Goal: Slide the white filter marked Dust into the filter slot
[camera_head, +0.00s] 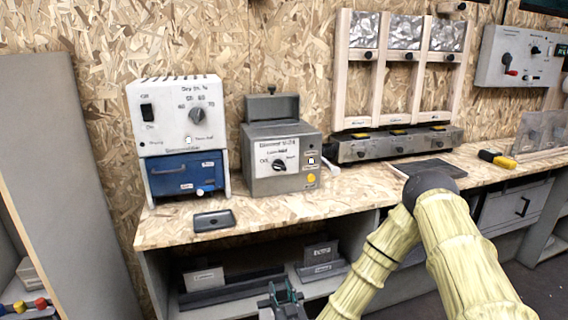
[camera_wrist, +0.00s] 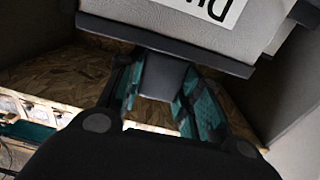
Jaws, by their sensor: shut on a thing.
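The white filter (camera_wrist: 165,32) marked with a label starting "Du" shows in the wrist view at the top, with a dark rim along its near edge. The rest of the label is cut off. My gripper (camera_wrist: 157,82) has its teal fingers on both sides of a grey tab at that edge and is shut on it. In the head view my gripper (camera_head: 283,297) is low, in front of the shelf under the bench, and the held filter cannot be made out there. I cannot tell which opening is the filter slot.
The lower shelf holds a labelled pale block (camera_head: 203,278) and a grey labelled piece (camera_head: 321,252) in dark holders. On the bench stand a blue and white unit (camera_head: 185,145), a grey box (camera_head: 280,160) and a small dark tray (camera_head: 214,221). A wooden rack (camera_head: 342,75) stands behind.

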